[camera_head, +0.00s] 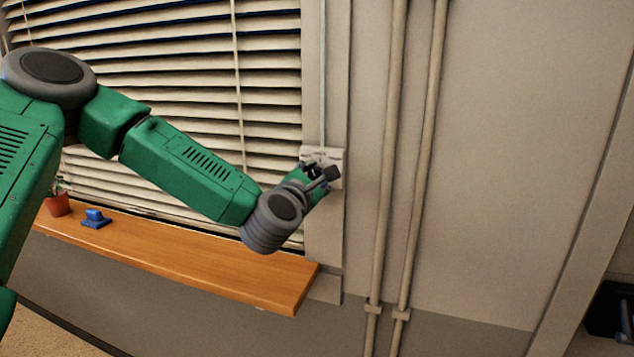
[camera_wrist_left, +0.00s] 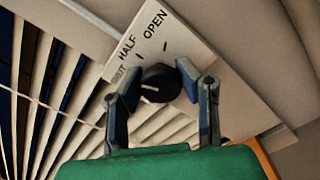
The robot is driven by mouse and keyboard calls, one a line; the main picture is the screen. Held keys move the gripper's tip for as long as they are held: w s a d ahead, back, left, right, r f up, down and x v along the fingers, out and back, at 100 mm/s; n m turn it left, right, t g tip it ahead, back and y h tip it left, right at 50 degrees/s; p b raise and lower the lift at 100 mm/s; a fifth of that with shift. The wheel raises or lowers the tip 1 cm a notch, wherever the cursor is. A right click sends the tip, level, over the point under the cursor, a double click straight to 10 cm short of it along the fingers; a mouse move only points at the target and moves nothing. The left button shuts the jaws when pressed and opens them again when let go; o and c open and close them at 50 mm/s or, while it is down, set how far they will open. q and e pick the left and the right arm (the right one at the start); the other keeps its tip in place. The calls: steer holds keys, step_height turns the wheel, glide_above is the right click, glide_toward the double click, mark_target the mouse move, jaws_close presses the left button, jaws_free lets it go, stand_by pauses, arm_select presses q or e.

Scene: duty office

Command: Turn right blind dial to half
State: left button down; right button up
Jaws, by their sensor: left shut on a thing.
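The blind dial (camera_wrist_left: 161,82) is a round black knob with a white pointer line on a pale plate (camera_wrist_left: 222,82) marked SHUT, HALF and OPEN. In the left wrist view the pointer faces left, toward the SHUT side and away from HALF. My left gripper (camera_head: 322,175) is at the plate beside the window, with its fingers on either side of the dial, shut on it. In the head view the gripper largely hides the dial. My right gripper is not in view.
Window blinds (camera_head: 190,75) with tilted slats hang left of the plate. Below is a wooden sill (camera_head: 215,262) with a small potted plant (camera_head: 58,203) and a blue object (camera_head: 95,218). Vertical pipes (camera_head: 385,150) run along the wall to the right.

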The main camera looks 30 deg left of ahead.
arm_select(q)
steer(key=shift+f+m+b, duration=0.15)
steer(key=shift+m+b, duration=0.35)
steer(key=shift+m, duration=1.4)
steer(key=c, duration=1.1)
jaws_free()
steer(key=shift+w+f, duration=0.1)
steer(key=shift+w, duration=0.1)
steer(key=shift+s, duration=0.25)
steer(key=v, duration=0.7)
